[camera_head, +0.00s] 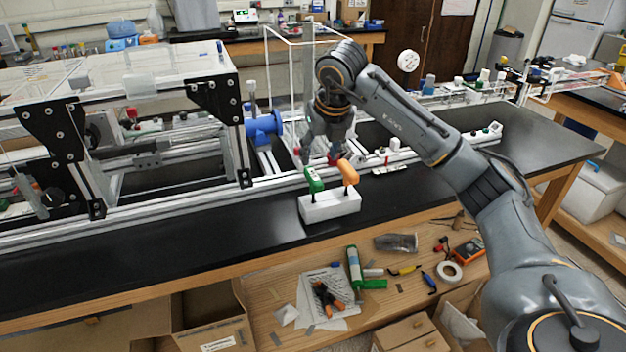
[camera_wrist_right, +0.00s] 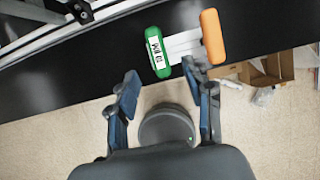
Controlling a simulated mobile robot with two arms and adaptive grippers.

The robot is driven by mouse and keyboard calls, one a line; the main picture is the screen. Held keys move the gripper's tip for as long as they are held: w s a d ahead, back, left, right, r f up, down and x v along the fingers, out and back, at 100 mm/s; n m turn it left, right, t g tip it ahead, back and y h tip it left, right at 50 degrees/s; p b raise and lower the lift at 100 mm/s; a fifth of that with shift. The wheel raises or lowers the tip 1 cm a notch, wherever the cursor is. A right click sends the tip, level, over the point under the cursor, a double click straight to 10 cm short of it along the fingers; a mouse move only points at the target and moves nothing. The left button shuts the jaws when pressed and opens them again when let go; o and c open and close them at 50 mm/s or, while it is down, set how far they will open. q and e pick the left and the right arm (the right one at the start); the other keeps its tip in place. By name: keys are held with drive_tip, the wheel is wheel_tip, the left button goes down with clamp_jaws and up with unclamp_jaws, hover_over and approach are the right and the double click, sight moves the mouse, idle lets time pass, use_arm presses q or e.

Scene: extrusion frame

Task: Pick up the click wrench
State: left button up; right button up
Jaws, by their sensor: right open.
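A white holder block (camera_head: 330,206) stands on the black bench top and carries two upright tools, one with a green handle (camera_head: 314,179) and one with an orange handle (camera_head: 348,172). The green handle (camera_wrist_right: 158,52) bears a white label with black print. I cannot tell for sure from the pictures which one is the click wrench. My right gripper (camera_head: 320,156) is open and empty, just behind and above the handles. In the right wrist view its fingertips (camera_wrist_right: 161,73) are apart, with the green handle just beyond them and the orange handle (camera_wrist_right: 213,36) to the right.
A silver extrusion frame (camera_head: 150,202) runs along the bench behind the holder. A blue fitting (camera_head: 264,124) is mounted left of my right gripper. The black top right of the holder is clear.

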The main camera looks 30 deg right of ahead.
sight(313, 174)
drive_tip(key=x, duration=0.3)
drive_tip(key=shift+w+f, duration=0.1)
drive_tip(key=shift+f, duration=0.15)
drive_tip(key=shift+w+f+p, duration=0.25)
drive_tip(key=shift+f+p, duration=0.25)
drive_tip(key=p+x, duration=0.1)
drive_tip(key=x, duration=0.2)
drive_tip(key=shift+w+f, duration=0.2)
drive_tip(key=shift+f, duration=0.05)
drive_tip(key=shift+w+f, duration=0.15)
drive_tip(key=shift+f, duration=0.25)
drive_tip(key=shift+r, duration=0.1)
clamp_jaws()
